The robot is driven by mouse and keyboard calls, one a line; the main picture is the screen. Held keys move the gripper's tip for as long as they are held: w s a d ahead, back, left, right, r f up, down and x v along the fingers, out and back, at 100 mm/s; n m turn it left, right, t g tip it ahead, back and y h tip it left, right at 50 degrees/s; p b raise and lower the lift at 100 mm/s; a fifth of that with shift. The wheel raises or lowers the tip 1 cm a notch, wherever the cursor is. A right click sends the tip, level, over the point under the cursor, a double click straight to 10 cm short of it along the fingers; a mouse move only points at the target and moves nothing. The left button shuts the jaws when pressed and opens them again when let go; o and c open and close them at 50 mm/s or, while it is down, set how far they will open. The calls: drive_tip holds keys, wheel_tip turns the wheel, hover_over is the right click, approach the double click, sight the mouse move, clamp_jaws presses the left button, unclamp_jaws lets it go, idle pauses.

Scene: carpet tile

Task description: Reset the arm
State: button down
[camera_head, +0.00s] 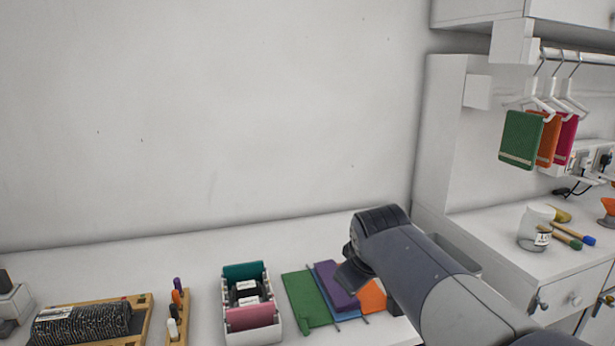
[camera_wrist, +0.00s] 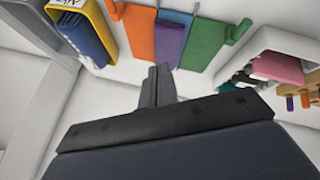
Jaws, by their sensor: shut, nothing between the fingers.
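My gripper (camera_wrist: 157,84) shows in the wrist view with its fingers together and nothing between them. It is over the white counter (camera_head: 130,268), apart from the things on it. In the head view my arm reaches in from the lower right, and its end is beside the green (camera_head: 307,300), purple and orange flat pieces. The fingertips cannot be made out clearly there. In the wrist view the green (camera_wrist: 205,43), purple (camera_wrist: 169,40) and orange (camera_wrist: 140,35) pieces lie beyond the fingers.
A white box (camera_head: 270,327) holds teal and pink items. Left of it are a wooden marker holder (camera_head: 178,328) and a wooden tray (camera_head: 142,312). Hanging cloths (camera_head: 521,138) and a jar (camera_head: 535,226) are at right. The wrist view shows a yellow-and-blue item (camera_wrist: 82,35).

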drive_tip(key=shift+w+d+f+n+t+h+b, duration=0.15)
drive_tip(key=shift+d+f+n+t+h+b, duration=0.25)
drive_tip(key=shift+n+t+b, duration=0.4)
drive_tip(key=shift+d, duration=0.1)
drive_tip(key=shift+d, duration=0.1)
